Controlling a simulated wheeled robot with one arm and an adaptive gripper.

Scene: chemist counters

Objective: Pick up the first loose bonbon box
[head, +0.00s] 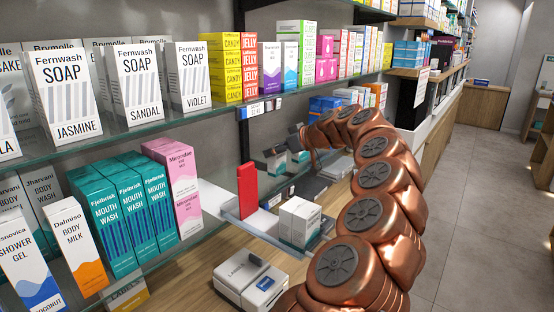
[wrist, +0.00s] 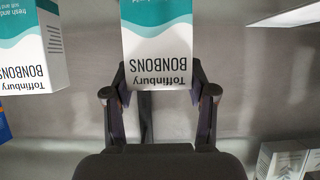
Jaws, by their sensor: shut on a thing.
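A white and teal box lettered Toffinbury Bonbons (wrist: 157,45) is between the fingertips of my gripper (wrist: 160,82) in the wrist view. The fingers press on its two sides, and its lettering appears upside down. A second Toffinbury Bonbons box (wrist: 28,50) is apart from the gripper, at the left of that view. In the head view my gripper (head: 284,147) is beyond the red upright piece, small and partly hidden by my copper arm. White and teal boxes show just below it, but I cannot tell there which one is held.
A white device (head: 250,283) is in front. Glass shelves at left hold soap boxes (head: 135,83) and mouthwash boxes (head: 120,212). The floor (head: 480,190) at right is clear.

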